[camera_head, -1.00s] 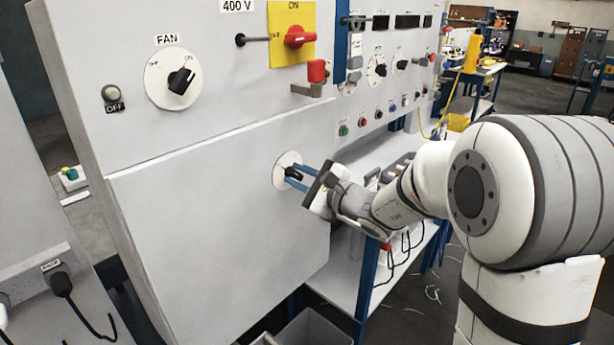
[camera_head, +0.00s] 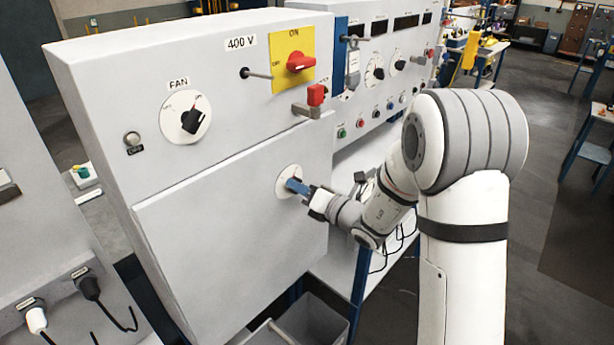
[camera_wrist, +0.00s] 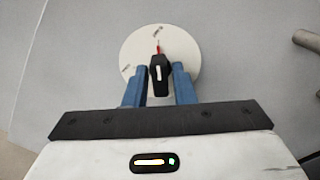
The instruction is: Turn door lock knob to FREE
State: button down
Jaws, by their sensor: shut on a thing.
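The door lock knob is a small black knob (camera_wrist: 160,76) with a white line on top, set on a round white dial plate (camera_wrist: 135,50). A red mark shows on the plate just above the knob; the lettering is too small to read. In the head view the dial plate (camera_head: 286,174) sits on the grey cabinet door (camera_head: 225,235), and the knob is mostly hidden by my fingers. My gripper (camera_wrist: 158,84) has its two blue fingers on either side of the knob, shut on it. It also shows in the head view (camera_head: 294,185).
Above the door are a black FAN knob (camera_head: 195,121), a red switch (camera_head: 300,62) on a yellow plate and a red-capped part (camera_head: 314,96) jutting out. A grey bin (camera_head: 312,320) stands below. A metal bar (camera_wrist: 307,40) shows right in the wrist view.

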jog(key=c, duration=1.4)
grip_release()
jog(key=shift+f, duration=0.1)
jog(key=v, duration=0.7)
